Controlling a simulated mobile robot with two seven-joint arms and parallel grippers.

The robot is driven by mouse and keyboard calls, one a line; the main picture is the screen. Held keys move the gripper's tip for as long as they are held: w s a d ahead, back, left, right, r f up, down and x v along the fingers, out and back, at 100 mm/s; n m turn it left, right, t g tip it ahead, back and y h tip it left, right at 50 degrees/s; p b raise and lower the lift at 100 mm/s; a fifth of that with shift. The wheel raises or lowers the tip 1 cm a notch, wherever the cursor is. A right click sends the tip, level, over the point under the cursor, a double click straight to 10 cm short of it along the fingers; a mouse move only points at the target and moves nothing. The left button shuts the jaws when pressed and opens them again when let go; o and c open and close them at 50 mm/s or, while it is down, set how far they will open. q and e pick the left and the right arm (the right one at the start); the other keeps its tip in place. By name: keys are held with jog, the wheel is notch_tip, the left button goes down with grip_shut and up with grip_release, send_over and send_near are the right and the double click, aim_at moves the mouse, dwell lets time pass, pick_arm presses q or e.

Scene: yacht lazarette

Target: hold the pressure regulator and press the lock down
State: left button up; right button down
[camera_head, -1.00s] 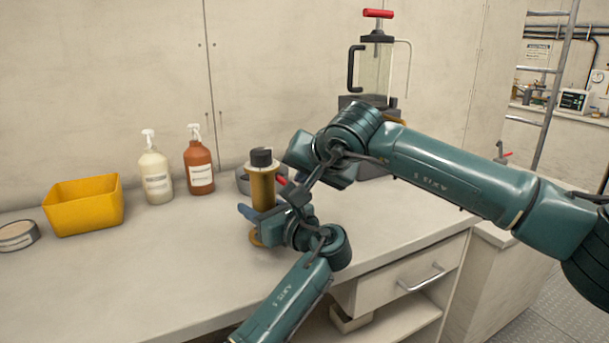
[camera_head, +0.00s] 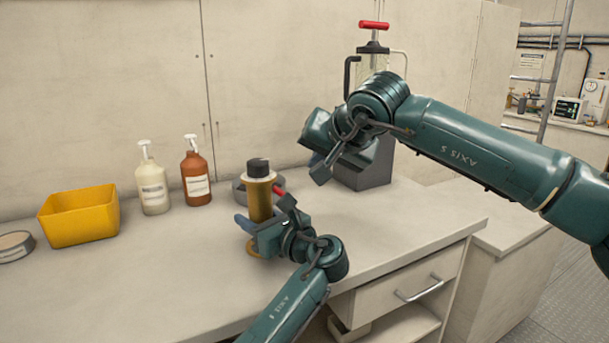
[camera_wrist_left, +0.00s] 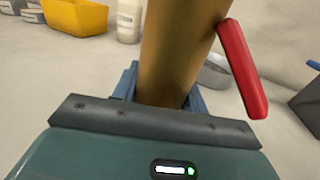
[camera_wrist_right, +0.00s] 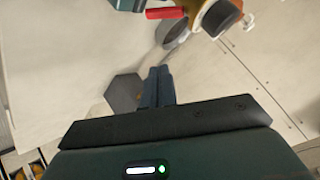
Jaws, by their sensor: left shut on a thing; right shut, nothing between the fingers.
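The pressure regulator (camera_head: 261,200) is a brass cylinder with a black cap, standing upright on the counter. My left gripper (camera_head: 257,224) is shut around its lower body, with blue fingers on either side in the left wrist view (camera_wrist_left: 160,92). The red lock lever (camera_head: 278,190) is on the regulator's right side. It slopes down and outward in the left wrist view (camera_wrist_left: 243,68). My right gripper (camera_head: 316,160) is shut and empty, above and to the right of the lever, apart from it. Its closed fingers show in the right wrist view (camera_wrist_right: 157,86), with the lever (camera_wrist_right: 165,13) beyond.
A yellow bin (camera_head: 80,220), a white spray bottle (camera_head: 152,188) and a brown one (camera_head: 195,178) stand left of the regulator. A red-handled pump device (camera_head: 372,170) stands back right, behind my right arm. The front counter is clear.

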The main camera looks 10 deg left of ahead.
jog(key=d+v, duration=0.1)
jog(key=v, duration=0.8)
jog(key=shift+f, duration=0.4)
pick_arm(q)
jog(key=o, duration=1.3)
jog(key=shift+c, duration=0.2)
